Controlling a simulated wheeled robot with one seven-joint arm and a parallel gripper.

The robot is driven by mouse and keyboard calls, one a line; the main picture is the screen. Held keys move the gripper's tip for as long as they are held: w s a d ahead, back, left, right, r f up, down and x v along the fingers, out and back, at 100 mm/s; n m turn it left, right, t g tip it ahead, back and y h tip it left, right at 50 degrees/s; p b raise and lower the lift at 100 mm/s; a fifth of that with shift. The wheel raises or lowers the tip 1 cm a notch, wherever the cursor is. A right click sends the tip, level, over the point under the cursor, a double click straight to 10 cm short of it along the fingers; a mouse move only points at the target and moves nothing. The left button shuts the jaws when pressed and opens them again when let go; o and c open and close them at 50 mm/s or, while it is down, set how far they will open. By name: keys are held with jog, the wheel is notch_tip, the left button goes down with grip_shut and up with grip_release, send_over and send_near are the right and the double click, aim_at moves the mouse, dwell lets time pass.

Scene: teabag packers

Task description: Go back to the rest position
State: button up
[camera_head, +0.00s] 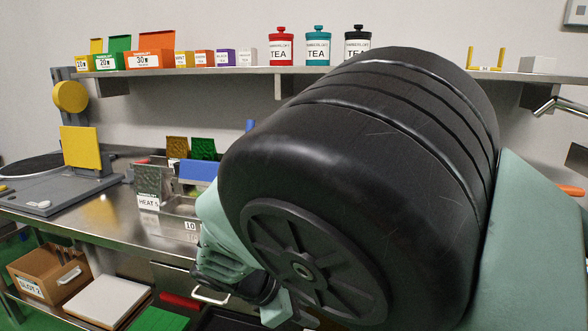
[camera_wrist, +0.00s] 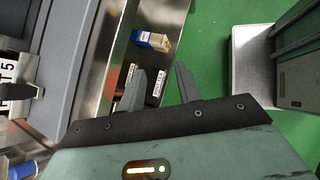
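My gripper (camera_wrist: 160,92) shows in the wrist view with its two grey fingers apart and nothing between them. It hangs beside the edge of a metal shelf, over the green floor.
The metal counter (camera_head: 105,215) holds a grey machine with yellow parts (camera_head: 80,145) and a metal holder (camera_head: 155,190). A wall shelf (camera_head: 230,70) carries tea boxes and red, teal and black tea jars. In the wrist view a small blue-and-white box (camera_wrist: 152,41) lies on the lower shelf.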

jog(key=s+d+r+m+g+y, duration=0.1)
jog(key=s+d+r+m+y, duration=0.2)
jog(key=s, duration=0.4)
jog(key=s+d+r+m+g+y, duration=0.1)
jog(key=s+d+r+m+y, duration=0.1)
jog(key=s+d+r+m, duration=0.2)
jog(key=s+d+r+m+g+y, duration=0.1)
jog(key=s+d+r+m+y, duration=0.2)
jog(key=s, duration=0.8)
jog(key=shift+d+r+m+y, duration=0.2)
jog(key=shift+d+m+y, duration=0.1)
jog(key=shift+d+m, duration=0.85)
jog(key=shift+o, duration=0.3)
